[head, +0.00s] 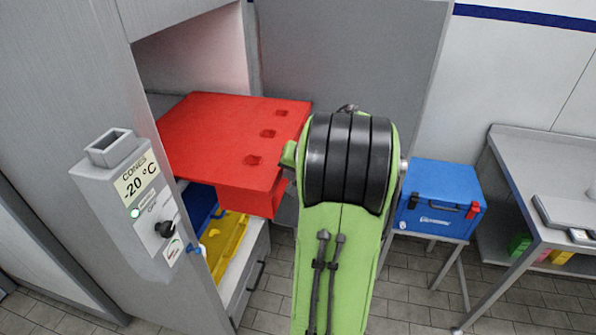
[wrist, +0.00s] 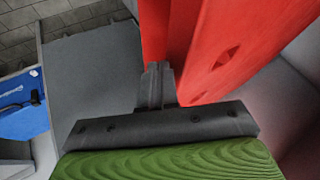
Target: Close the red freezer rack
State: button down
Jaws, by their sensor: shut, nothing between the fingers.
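The red freezer rack (head: 225,135) sticks out of the open grey freezer, with several small holes along its top near the front edge. Its front panel (head: 248,199) hangs down below the top. My arm's green and black links cover part of the view right of the rack, and my gripper is hidden behind them in the head view. In the wrist view my gripper (wrist: 158,76) has its grey fingers together with nothing between them. They are right by the red rack (wrist: 245,45); I cannot tell whether they touch it.
A yellow rack (head: 231,240) and a blue one (head: 201,205) lie lower in the freezer, above a grey drawer (head: 243,290). A control box (head: 140,205) juts out at the left. A blue cool box (head: 440,190) on a stand and a metal table (head: 545,160) are at right.

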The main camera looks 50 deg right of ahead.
aim_at(199, 157)
jog(key=w+a+p, duration=0.1)
jog(key=w+a, duration=0.2)
jog(key=w, duration=0.4)
jog(key=w+a+p, duration=0.1)
jog(key=w+a, duration=0.2)
jog(key=w, duration=0.5)
jog(key=w+a+p, duration=0.2)
jog(key=w+a, duration=0.2)
jog(key=w, duration=0.4)
jog(key=shift+d, duration=0.1)
